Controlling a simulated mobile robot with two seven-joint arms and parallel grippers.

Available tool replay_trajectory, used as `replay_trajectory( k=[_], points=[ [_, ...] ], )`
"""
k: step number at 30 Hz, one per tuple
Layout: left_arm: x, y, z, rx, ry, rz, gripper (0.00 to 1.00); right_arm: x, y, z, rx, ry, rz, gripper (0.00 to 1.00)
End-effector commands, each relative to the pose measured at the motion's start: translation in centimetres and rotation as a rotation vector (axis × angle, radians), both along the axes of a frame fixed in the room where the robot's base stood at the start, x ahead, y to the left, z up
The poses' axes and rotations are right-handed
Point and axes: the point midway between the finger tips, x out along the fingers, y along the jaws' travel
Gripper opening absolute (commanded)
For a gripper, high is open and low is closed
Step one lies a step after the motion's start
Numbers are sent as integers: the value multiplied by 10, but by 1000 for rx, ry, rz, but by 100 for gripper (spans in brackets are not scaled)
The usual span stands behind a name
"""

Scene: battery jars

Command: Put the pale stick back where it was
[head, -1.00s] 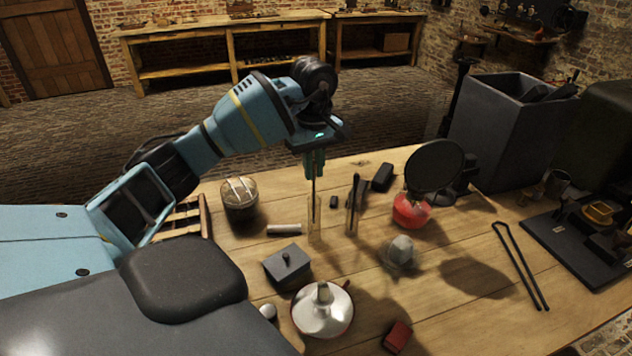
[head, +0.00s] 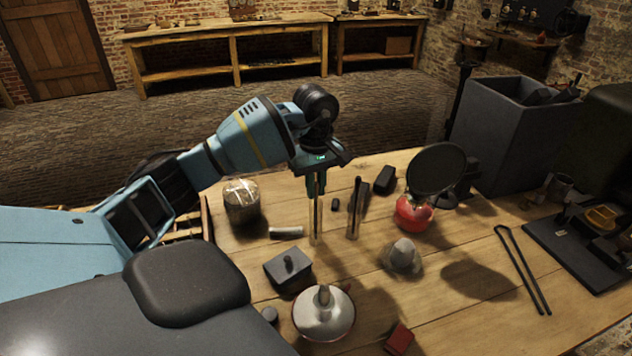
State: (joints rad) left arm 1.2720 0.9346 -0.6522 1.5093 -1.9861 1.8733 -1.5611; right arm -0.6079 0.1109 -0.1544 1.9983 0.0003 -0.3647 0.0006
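My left gripper (head: 316,193) points straight down over the nearer-left glass jar (head: 313,234), a slim clear tube standing on the table. It appears shut on a thin upright stick (head: 317,212), whose lower part is inside this jar. The stick looks dark grey here, so I cannot tell its paleness. A second slim glass jar (head: 353,228) stands just to the right, with a dark stick (head: 356,195) rising out of it. A short pale cylinder (head: 286,232) lies on the table left of the jars. My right gripper is not in view.
Around the jars stand a round lidded jar (head: 241,203), a dark lidded box (head: 288,268), a silver-topped dish (head: 323,313), a grey cone (head: 403,256) and a red pot (head: 412,213) near a black disc (head: 436,168). Black tongs (head: 521,266) lie at right.

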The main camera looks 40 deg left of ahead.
Motion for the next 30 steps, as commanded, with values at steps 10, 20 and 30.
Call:
replay_trajectory(
  k=[10, 20, 30],
  points=[
    [0, 0, 0, 0, 0, 0, 34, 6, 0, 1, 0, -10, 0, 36],
    [1, 0, 21, 1, -4, 0, 34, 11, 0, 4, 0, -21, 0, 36],
    [1, 1, 92, 1, -7, 1, 34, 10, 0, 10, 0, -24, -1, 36]
  ],
)
